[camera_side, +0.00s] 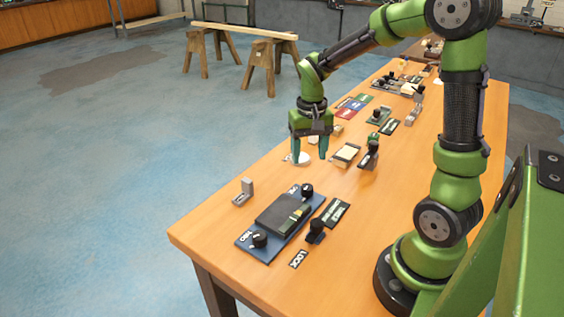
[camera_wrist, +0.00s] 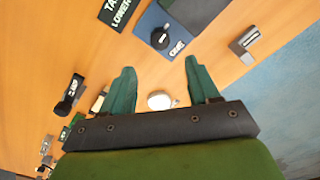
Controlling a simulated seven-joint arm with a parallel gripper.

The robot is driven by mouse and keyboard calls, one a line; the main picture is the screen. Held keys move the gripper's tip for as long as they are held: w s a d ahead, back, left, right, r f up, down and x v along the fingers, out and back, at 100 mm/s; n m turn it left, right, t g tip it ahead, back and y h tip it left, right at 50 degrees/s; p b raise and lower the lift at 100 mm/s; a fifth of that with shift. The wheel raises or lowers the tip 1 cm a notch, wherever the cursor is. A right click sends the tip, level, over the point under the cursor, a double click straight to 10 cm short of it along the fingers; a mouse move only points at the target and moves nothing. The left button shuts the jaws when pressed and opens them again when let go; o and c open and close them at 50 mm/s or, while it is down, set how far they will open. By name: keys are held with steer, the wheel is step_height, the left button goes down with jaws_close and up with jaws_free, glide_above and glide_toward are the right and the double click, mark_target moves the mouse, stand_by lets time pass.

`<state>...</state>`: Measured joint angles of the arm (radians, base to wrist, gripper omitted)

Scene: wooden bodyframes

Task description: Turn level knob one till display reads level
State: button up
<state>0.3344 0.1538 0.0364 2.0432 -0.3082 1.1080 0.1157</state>
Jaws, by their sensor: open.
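A blue board (camera_side: 246,243) lies near the table's front left corner and carries a dark box (camera_side: 282,215) with a small display strip; its reading is too small to tell. Level knob one (camera_side: 306,190), black and round, stands at the board's far end beside the label ONE (camera_side: 293,189). It also shows at the top of the wrist view (camera_wrist: 160,38). A second black knob (camera_side: 260,240) stands at the near end by the label TWO. My gripper (camera_side: 310,159) points down with fingers apart, above the table beyond knob one. Its empty fingers show in the wrist view (camera_wrist: 160,82).
A white round piece (camera_wrist: 160,100) lies beyond the board, near my gripper. A grey bracket (camera_side: 243,193) stands left of the board. A black lever (camera_side: 316,231) and the LOCK label (camera_side: 299,259) are to its right. Several fixtures line the far table.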

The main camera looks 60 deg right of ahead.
mark_target(307, 186)
step_height(307, 186, down, 10)
steer(key=shift+f, duration=0.1)
stand_by(0.4)
steer(key=c, duration=1)
steer(key=shift+n, duration=1.8)
steer(key=shift+c, duration=0.2)
steer(key=o, duration=1)
steer(key=shift+o, duration=0.2)
step_height(307, 186, up, 17)
